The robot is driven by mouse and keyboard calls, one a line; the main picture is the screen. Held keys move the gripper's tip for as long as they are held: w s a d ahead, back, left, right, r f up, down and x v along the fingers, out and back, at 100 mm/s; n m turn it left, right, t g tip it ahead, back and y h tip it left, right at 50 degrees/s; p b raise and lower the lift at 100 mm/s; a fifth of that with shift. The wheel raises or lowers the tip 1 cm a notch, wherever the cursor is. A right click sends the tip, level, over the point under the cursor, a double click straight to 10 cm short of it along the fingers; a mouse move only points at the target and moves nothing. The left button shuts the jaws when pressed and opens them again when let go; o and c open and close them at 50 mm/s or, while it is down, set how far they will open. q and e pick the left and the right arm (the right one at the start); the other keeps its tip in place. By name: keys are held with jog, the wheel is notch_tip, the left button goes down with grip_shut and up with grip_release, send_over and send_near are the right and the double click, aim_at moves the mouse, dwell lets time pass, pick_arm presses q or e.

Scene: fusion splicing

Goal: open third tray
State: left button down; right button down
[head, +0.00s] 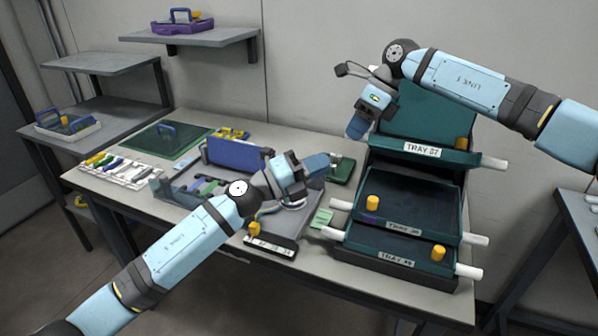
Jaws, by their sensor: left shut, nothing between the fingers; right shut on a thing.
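A stack of dark green hinged trays stands at the right end of the table. The top tray (432,152), labelled TRAY 07, is tilted up. The middle tray (410,192) and the bottom tray (395,257) lie lower and are stepped forward; their label numbers are too small to read. Each has a yellow knob, and white tabs stick out at the sides. My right gripper (356,128) is shut at the left side of the top tray; the contact is hidden by the hand. My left gripper (322,166) is shut and empty, left of the stack, above the table.
A splicer with a raised blue lid (236,155) stands left of my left gripper. A green mat (168,139), a white strip with coloured parts (118,168) and a green note (322,218) lie on the table. Grey shelves (95,107) stand at the left.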

jog(key=shift+d+f, duration=0.1)
pick_arm(q)
jog(key=w+d+r, duration=0.2)
jog(key=w+d, duration=0.1)
jog(key=w, duration=0.1)
jog(key=shift+w+d, duration=0.25)
jog(key=shift+w, duration=0.1)
